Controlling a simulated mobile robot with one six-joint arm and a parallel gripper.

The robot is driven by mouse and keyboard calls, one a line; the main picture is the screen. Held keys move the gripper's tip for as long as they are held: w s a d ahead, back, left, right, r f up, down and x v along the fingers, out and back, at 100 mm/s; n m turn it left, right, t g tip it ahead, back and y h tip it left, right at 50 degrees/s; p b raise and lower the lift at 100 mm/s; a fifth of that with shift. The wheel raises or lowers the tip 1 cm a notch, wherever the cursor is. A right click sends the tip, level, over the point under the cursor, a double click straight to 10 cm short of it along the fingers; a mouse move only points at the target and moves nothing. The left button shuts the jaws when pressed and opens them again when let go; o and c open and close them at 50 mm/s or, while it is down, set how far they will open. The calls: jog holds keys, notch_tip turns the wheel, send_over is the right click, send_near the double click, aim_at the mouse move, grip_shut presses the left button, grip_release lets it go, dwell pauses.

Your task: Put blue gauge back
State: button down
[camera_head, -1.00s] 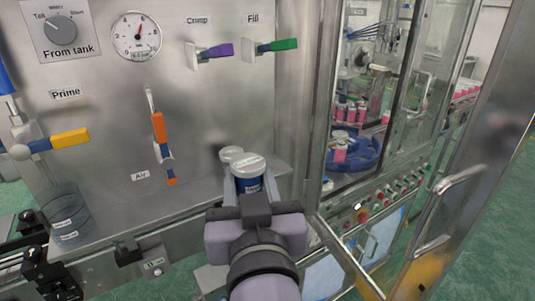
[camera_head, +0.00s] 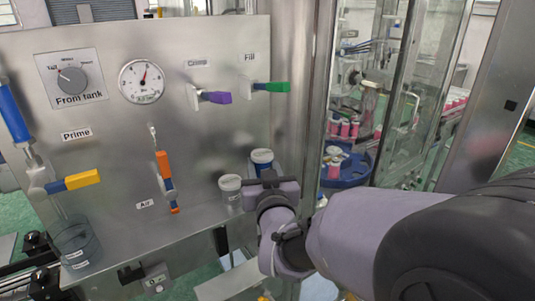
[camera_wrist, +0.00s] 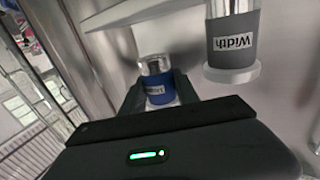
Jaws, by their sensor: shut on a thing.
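The blue gauge (camera_head: 262,157) has a white and silver top. It is at the right end of the steel shelf, close to the panel. My gripper (camera_head: 270,173) is shut on it from the front. In the wrist view the blue gauge (camera_wrist: 157,88) sits between the two fingers, with its label partly covered. I cannot tell whether its base touches the shelf. A grey gauge labelled Width (camera_wrist: 235,42) stands beside it, apart from my gripper; it also shows to the left in the head view (camera_head: 230,190).
The steel panel carries a gauge dial (camera_head: 142,81) and levers, including a purple one (camera_head: 214,97) and a green one (camera_head: 270,87). A clear beaker (camera_head: 78,245) stands at the shelf's left. A glass-doored machine (camera_head: 400,110) is on the right. The mid shelf is clear.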

notch_tip(320, 180, down, 4)
jog(key=shift+r+b, duration=0.15)
jog(key=shift+b, duration=0.3)
jog(key=shift+w, duration=0.25)
jog(key=shift+s, duration=0.1)
jog(key=shift+f+b, duration=0.3)
jog(key=shift+f, duration=0.05)
jog(key=c, duration=0.9)
grip_release()
